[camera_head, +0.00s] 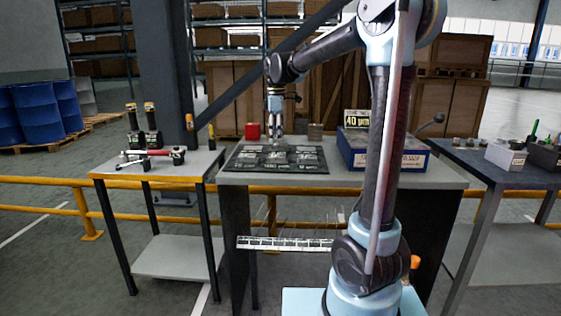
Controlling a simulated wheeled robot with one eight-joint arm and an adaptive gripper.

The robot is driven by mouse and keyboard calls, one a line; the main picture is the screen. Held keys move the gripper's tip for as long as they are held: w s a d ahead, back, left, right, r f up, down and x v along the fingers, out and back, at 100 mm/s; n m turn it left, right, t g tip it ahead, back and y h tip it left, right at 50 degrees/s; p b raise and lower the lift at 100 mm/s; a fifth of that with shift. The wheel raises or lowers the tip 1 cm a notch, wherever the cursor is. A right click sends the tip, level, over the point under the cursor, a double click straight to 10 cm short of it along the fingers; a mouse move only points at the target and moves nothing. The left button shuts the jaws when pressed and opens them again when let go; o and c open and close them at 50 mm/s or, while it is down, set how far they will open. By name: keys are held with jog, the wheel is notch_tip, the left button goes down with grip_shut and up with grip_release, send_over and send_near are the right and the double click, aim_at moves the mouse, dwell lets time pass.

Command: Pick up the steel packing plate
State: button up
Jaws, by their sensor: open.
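My gripper (275,136) points down over the back part of a dark mat (231,166) on the grey middle table. Several small grey plates lie on the mat in rows, among them a grey plate (277,158) near the middle. They look alike at this size, and I cannot tell which one is the steel packing plate. My gripper is open, with nothing visible between its fingers. I cannot tell its exact height above the plates.
A blue box (384,160) with a "40 µm" sign (357,119) stands right of the mat. Side tables hold tools (150,158) and small parts (505,155). A yellow rail (60,181) runs behind the tables.

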aim_at(277, 156)
jog(key=shift+d+f, duration=0.1)
jog(key=shift+f, duration=3.7)
jog(key=c, duration=1.5)
